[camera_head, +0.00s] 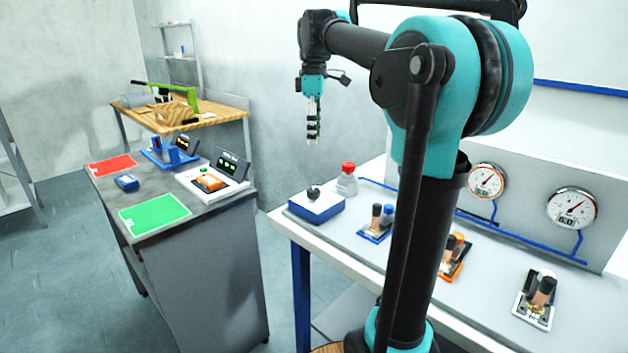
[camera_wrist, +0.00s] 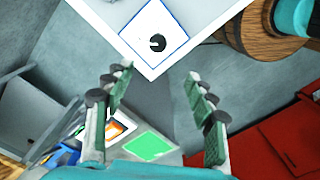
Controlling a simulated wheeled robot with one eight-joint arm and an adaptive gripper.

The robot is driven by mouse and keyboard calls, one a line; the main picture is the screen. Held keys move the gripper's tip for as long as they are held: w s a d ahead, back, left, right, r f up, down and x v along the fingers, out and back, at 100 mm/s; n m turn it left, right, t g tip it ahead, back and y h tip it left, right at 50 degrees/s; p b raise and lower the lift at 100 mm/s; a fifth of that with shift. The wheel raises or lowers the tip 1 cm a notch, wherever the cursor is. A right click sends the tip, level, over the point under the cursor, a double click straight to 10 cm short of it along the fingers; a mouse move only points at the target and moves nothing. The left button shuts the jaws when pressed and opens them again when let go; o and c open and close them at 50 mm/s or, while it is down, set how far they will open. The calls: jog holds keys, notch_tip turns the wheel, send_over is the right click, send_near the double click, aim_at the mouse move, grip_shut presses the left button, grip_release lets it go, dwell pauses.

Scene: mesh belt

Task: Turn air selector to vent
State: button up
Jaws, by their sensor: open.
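A blue box with a white top (camera_head: 317,208) and a round black knob (camera_head: 313,193) stands on the near left corner of the white bench; it looks like the air selector, but I see no readable label. In the wrist view, its white top (camera_wrist: 140,30) and black knob (camera_wrist: 157,42) show at the top, beyond my fingertips. My gripper (camera_head: 313,138) is open and empty, pointing down, well above the box and apart from it. Both fingers (camera_wrist: 158,84) are spread in the wrist view. The knob's setting is too small to read.
Three valve blocks with levers (camera_head: 377,223) line the bench, with two gauges (camera_head: 486,181) on the panel behind. A red-capped bottle (camera_head: 347,180) stands just behind the box. A grey counter (camera_head: 200,265) with red and green mats is at left, across a floor gap.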

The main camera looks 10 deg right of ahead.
aim_at(314, 190)
jog(key=f, duration=1.7)
jog(key=shift+w+f, duration=0.15)
jog(key=shift+w, duration=0.05)
jog(key=shift+c, duration=0.4)
jog(key=c, duration=1.1)
jog(key=shift+o, duration=0.2)
